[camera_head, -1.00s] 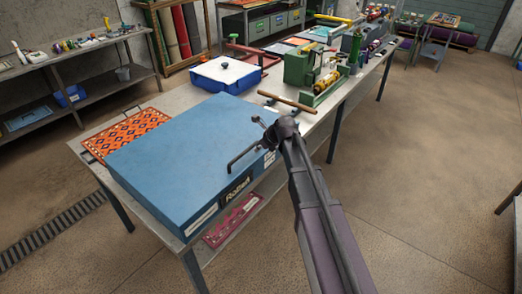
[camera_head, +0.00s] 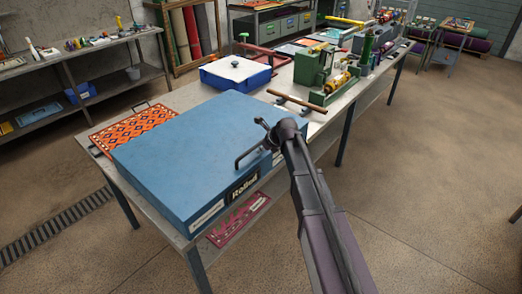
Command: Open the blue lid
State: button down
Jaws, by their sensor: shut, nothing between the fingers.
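The blue lid (camera_head: 195,145) is the broad flat top of a big blue box on the near end of the workbench. It lies closed. A dark bar handle (camera_head: 250,157) is on the box's edge facing my arm, above a "Rolled" label. My gripper (camera_head: 263,123) is at the end of my dark arm, over the right part of the lid, just behind and right of the handle. It looks small here and is shut and empty. I cannot tell whether it touches the handle or lid.
An orange patterned rug (camera_head: 130,128) lies left of the box. A white-topped blue container (camera_head: 235,72) and a green machine (camera_head: 325,75) stand farther along the workbench (camera_head: 190,95). A wooden-handled bar (camera_head: 297,101) lies behind my gripper. The floor at right is open.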

jog(key=shift+r, duration=0.1)
notch_tip(320, 180, up, 2)
jog(key=shift+w+a+r+p, duration=0.1)
jog(key=shift+p, duration=1.1)
jog(key=w+a+r+p, duration=0.2)
jog(key=a+r+p, duration=0.1)
jog(key=r+p, duration=0.6)
jog(key=w+a+r+p, duration=0.3)
jog(key=a+r+p, duration=0.1)
jog(key=r+p, duration=0.6)
jog(key=w+a+r+p, duration=0.3)
jog(key=a+r+p, duration=0.1)
jog(key=r+p, duration=0.6)
jog(key=shift+w+r, duration=0.15)
jog(key=shift+w, duration=0.1)
jog(key=shift+s+d, duration=0.1)
jog(key=shift+d, duration=0.05)
